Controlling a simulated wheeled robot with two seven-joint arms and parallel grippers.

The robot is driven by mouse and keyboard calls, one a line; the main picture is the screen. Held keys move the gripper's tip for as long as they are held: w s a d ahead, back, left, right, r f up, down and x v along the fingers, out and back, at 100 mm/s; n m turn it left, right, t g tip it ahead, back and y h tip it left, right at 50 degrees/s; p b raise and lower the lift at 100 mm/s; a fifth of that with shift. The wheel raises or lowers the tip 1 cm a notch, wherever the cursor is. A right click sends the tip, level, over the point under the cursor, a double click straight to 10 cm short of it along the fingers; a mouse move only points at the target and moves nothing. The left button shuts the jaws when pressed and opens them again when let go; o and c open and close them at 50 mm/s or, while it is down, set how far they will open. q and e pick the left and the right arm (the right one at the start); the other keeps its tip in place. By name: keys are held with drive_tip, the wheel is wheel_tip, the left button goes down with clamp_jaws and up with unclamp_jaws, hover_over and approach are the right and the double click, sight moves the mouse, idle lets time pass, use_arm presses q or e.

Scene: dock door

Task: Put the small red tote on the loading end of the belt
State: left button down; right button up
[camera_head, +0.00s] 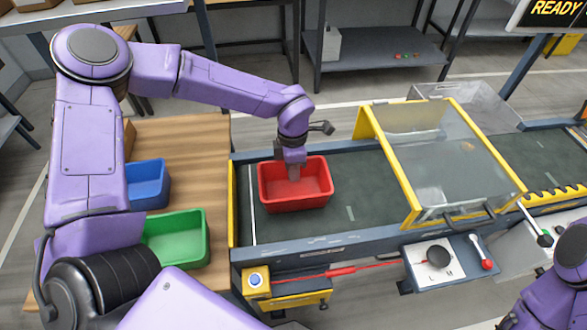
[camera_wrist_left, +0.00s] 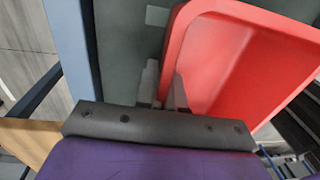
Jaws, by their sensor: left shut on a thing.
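The small red tote (camera_head: 296,199) is upright at the left end of the dark green belt (camera_head: 360,165), just right of a white line across it. I cannot tell whether its base rests fully on the belt. My left gripper (camera_head: 294,172) points down at the tote's far wall and is shut on it. In the left wrist view the fingers (camera_wrist_left: 164,88) pinch the red tote's rim (camera_wrist_left: 178,50), and the tote's inside looks empty. The right arm shows only in part at the lower right, with its gripper out of view.
A blue tote (camera_head: 148,184) and a green tote (camera_head: 178,240) stand on a wooden table (camera_head: 190,135) left of the belt. A yellow-framed clear guard (camera_head: 445,160) covers the belt to the right. A panel with a blue button (camera_head: 255,281) and a red cord (camera_head: 340,271) runs along the front.

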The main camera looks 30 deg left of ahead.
use_arm(q)
drive_tip(key=c, duration=1.6)
unclamp_jaws()
drive_tip(key=shift+w+f, duration=0.1)
drive_tip(key=shift+w, duration=0.1)
drive_tip(key=o, duration=0.3)
drive_tip(key=shift+s, duration=0.2)
drive_tip(key=shift+o, duration=0.2)
drive_tip(key=shift+s+r, duration=0.3)
drive_tip(key=shift+w+r, duration=0.2)
drive_tip(key=shift+w, duration=0.05)
wheel_tip(320, 180, up, 12)
drive_tip(key=shift+w+a+f, duration=0.25)
drive_tip(key=shift+a, duration=0.05)
